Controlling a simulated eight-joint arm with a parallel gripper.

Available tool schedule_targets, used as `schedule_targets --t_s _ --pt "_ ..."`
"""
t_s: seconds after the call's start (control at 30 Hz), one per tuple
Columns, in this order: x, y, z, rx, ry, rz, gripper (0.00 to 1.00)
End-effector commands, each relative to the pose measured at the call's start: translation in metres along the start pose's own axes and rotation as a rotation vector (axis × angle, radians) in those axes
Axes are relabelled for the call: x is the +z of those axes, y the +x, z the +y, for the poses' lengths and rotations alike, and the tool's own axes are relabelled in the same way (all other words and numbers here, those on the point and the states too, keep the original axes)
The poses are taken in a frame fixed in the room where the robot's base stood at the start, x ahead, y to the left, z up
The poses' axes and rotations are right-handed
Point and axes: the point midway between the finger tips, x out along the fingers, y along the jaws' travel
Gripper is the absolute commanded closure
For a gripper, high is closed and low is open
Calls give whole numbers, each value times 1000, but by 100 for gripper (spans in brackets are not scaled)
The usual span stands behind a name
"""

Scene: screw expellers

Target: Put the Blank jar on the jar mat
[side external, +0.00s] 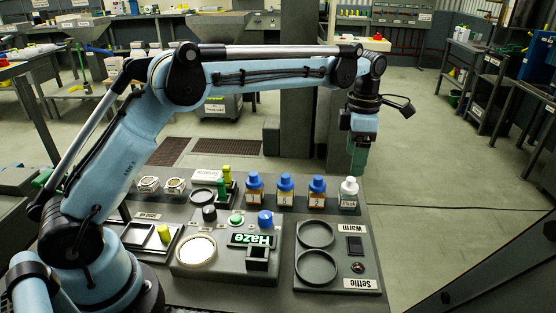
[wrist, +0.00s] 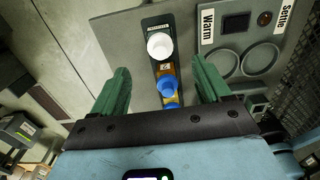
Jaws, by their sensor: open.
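The white-capped jar (side external: 349,190) stands upright at the right end of the jar row. Its label is too small to read surely, but it is the only white-capped one and I take it as the Blank jar. In the wrist view its white cap (wrist: 160,46) lies ahead of the finger gap. My gripper (side external: 357,170) points down above and near this jar. In the wrist view my gripper (wrist: 161,80) has its green fingers wide apart, with nothing held. I cannot tell for sure which surface is the jar mat.
Several blue-capped jars (side external: 286,184) stand in line left of the white-capped jar. A panel with two round recesses (side external: 316,234), marked Warm and Settle, lies nearer the camera. A Haze unit (side external: 252,240) stands left of it. Green and yellow pieces (side external: 226,178) stand farther left.

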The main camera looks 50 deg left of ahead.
Motion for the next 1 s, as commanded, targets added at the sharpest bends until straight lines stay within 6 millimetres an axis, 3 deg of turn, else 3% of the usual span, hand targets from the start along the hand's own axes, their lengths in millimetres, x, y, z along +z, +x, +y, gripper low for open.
schedule_targets --t_s 0.23,0.37,0.7,1.0 --pt "-2 -18 -1 3 19 -4 23" --pt "-12 -31 -3 25 142 -29 23" --pt "-76 -70 -28 201 817 -100 23" --pt "-142 -69 -64 418 1429 -47 23"
